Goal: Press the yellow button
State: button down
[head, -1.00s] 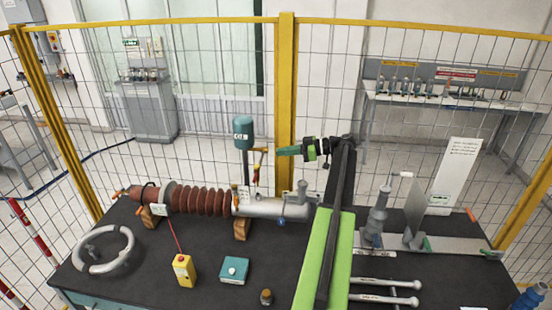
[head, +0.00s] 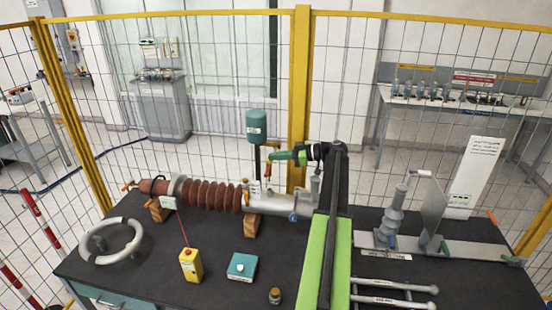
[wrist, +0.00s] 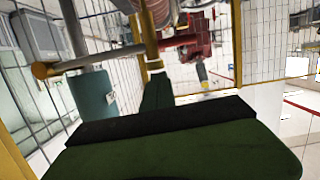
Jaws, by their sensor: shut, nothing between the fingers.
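A yellow box (head: 190,265) with a small button on top stands upright on the dark workbench, left of the middle, in the head view. A red cable runs from it up to the bushing. My gripper (head: 272,157) is shut and empty. It points left, above the silver end of the bushing and in front of the yellow fence post, well up and to the right of the yellow box. In the wrist view my green gripper (wrist: 156,92) shows in the middle. I cannot make out the yellow box there.
A red-brown ribbed bushing (head: 212,195) lies behind the yellow box. A teal cylinder (head: 257,126) on a pole stands beside my gripper. A teal box (head: 241,267) with a white button sits right of the yellow box. A grey ring (head: 110,240) lies at left. Bench between ring and yellow box is clear.

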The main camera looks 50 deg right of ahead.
jog(key=shift+f, duration=0.1)
jog(key=shift+s+f+b, duration=0.15)
jog(key=shift+f+b, duration=0.8)
jog(key=shift+b, duration=0.2)
notch_tip(320, 180, up, 5)
jog(key=p, duration=0.6)
jog(key=v, duration=1)
jog(key=shift+f+p, duration=0.25)
jog(key=shift+p, duration=0.15)
jog(key=shift+s+a, duration=0.1)
dwell(0.8)
